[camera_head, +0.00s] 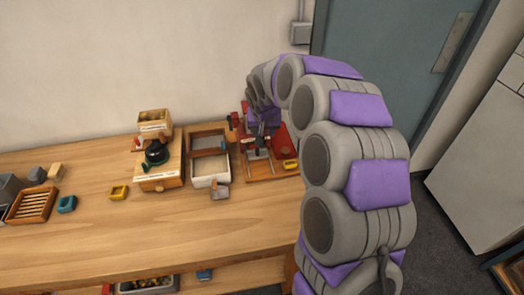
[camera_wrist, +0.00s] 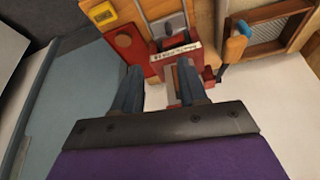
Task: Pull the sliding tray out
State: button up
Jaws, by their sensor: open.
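A red device (camera_head: 281,142) stands on a wooden base with metal rails at the right end of the bench. In the wrist view it shows as a red block with a white label (camera_wrist: 177,51) and a grey metal plate (camera_wrist: 169,26) beyond it. I cannot tell for sure which part is the sliding tray. My gripper (camera_head: 262,133) is over this device, pointing down at it. In the wrist view my gripper (camera_wrist: 158,78) is open, with its two fingers apart and the labelled red block seen between and beyond them. I cannot tell whether the fingers touch it.
A framed sieve box (camera_head: 209,168) stands just left of the device; its mesh (camera_wrist: 278,35) also shows in the wrist view. A wooden machine (camera_head: 158,165), a yellow scoop (camera_head: 118,192) and a slatted tray (camera_head: 31,206) are further left. The front bench top is mostly clear.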

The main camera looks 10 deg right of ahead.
jog(key=b, duration=0.1)
send_near(257, 150)
jog(key=f, duration=0.1)
jog(key=w+d+f+b, duration=0.1)
jog(key=f, duration=0.1)
jog(key=w+d+f, duration=0.1)
jog(key=f, duration=0.1)
jog(key=shift+d+f+b, duration=0.15)
jog(key=shift+b, duration=0.2)
jog(key=a+f, duration=0.1)
jog(key=w+a+f, duration=0.1)
jog(key=a+f, duration=0.1)
jog(key=f, duration=0.1)
jog(key=shift+w+a+f+b, duration=0.15)
jog(key=shift+w+a+b, duration=0.2)
jog(key=shift+w+b, duration=0.05)
jog(key=shift+d, duration=1.45)
jog(key=shift+c, duration=0.9)
jog(key=shift+a, duration=0.9)
jog(key=c, duration=0.4)
grip_shut()
jog(key=shift+d, duration=0.45)
jog(key=shift+a, duration=0.15)
